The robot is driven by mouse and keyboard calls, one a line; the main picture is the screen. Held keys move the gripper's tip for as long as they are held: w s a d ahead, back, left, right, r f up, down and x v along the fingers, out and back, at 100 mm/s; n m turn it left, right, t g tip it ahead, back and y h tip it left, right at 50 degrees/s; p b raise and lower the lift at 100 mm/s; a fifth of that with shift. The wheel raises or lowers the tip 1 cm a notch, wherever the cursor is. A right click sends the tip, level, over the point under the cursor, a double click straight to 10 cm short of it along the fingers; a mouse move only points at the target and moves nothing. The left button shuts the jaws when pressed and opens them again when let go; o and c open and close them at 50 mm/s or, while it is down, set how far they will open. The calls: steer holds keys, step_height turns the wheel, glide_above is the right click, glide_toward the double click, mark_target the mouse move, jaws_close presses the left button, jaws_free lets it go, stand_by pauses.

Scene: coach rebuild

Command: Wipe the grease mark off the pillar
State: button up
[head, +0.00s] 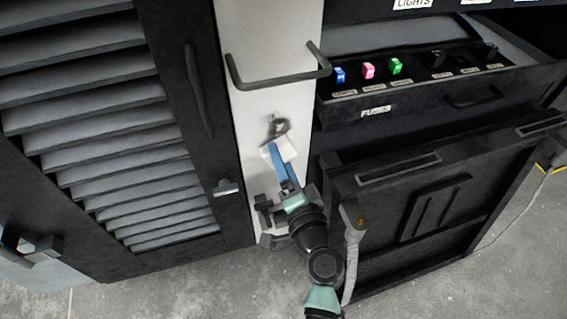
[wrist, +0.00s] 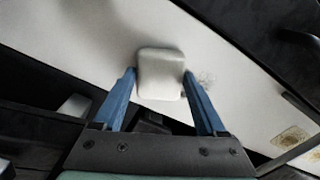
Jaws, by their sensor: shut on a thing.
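The pale pillar (head: 262,115) stands between the louvred door and the fuse drawer. A dark grey grease mark (head: 278,126) is on its face, below the bar handle. In the wrist view the mark (wrist: 206,79) shows as a faint smudge just right of the pad. My gripper (head: 284,163), with blue fingers, is shut on a white wiping pad (head: 285,148). In the wrist view the pad (wrist: 160,72) sits between the fingertips, in front of the pillar. The pad is just below the mark in the head view; whether it touches the pillar I cannot tell.
A dark bar handle (head: 280,80) juts from the pillar above the mark. The open fuse drawer (head: 420,95) holds several coloured fuses on the right. A dark cabinet front (head: 390,215) stands below it. The louvred door (head: 110,110) is on the left. Brownish patches (wrist: 291,136) show at the wrist view's lower right.

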steer(key=shift+w+a, duration=0.15)
steer(key=shift+w, duration=0.35)
steer(key=shift+s+r+p, duration=0.15)
steer(key=shift+r+p, duration=1.05)
steer(key=shift+r, duration=0.55)
steer(key=shift+r+p, duration=2.5)
steer(key=shift+r, duration=0.9)
steer(key=shift+f+b, duration=0.15)
steer(key=shift+b, duration=0.15)
steer(key=shift+f, duration=0.1)
step_height(320, 180, down, 10)
steer(key=b, duration=1.1)
